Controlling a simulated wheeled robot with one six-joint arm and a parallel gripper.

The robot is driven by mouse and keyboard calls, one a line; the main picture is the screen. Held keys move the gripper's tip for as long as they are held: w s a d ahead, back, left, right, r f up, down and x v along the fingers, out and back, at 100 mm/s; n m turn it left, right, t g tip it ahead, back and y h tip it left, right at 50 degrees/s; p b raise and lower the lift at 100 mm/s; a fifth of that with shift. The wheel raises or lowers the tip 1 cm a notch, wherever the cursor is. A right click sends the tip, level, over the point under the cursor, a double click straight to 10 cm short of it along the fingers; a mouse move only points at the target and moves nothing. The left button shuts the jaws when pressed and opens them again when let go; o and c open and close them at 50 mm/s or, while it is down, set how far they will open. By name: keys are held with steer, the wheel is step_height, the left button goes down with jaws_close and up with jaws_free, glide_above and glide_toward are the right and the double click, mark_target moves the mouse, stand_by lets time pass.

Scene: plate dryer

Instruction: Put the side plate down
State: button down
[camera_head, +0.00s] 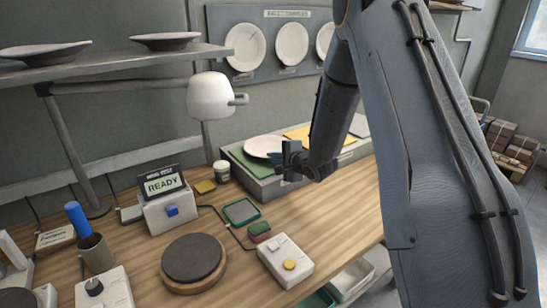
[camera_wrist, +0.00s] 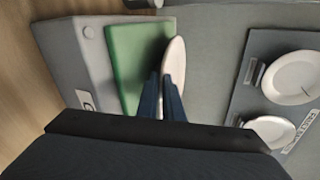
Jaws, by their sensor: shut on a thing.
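The side plate (camera_head: 264,146) is a white round plate over the green pad of a grey stand at the back of the bench. My gripper (camera_head: 284,157) is at the plate's near right edge and is shut on it. In the wrist view, the plate (camera_wrist: 174,60) shows as a narrow white oval beside the green pad (camera_wrist: 135,50), with my dark blue fingers (camera_wrist: 162,95) at its near edge. I cannot tell whether the plate touches the pad. The fingertips are partly hidden by the plate and the wrist body.
A yellow pad (camera_head: 305,133) lies to the right on the same stand. White plates hang on a wall board (camera_head: 279,44). A white lamp (camera_head: 211,96) hangs left of the stand. A READY display (camera_head: 165,185) and a round dark turntable (camera_head: 192,258) stand on the wooden bench.

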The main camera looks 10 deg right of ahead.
steer(key=c, duration=2.2)
jaws_free()
steer(key=b+v, duration=0.2)
steer(key=v, duration=0.9)
steer(key=s+f+n+g+h, duration=0.1)
steer(key=s+n+g, duration=0.2)
steer(key=s, duration=0.6)
steer(key=s+a+f+n+g+h, duration=0.1)
steer(key=s+n+g+h, duration=0.1)
steer(key=s+n+g, duration=0.2)
steer(key=s+a+f+n+g+h, duration=0.1)
steer(key=s+n+g, duration=0.3)
steer(key=s+n, duration=0.5)
steer(key=shift+s+a+f+h, duration=0.15)
steer(key=shift+s+f, duration=0.05)
steer(key=shift+s, duration=1.45)
steer(key=shift+s+a+f+h, duration=0.1)
steer(key=shift+s+f+h, duration=0.05)
steer(key=shift+s, duration=1.45)
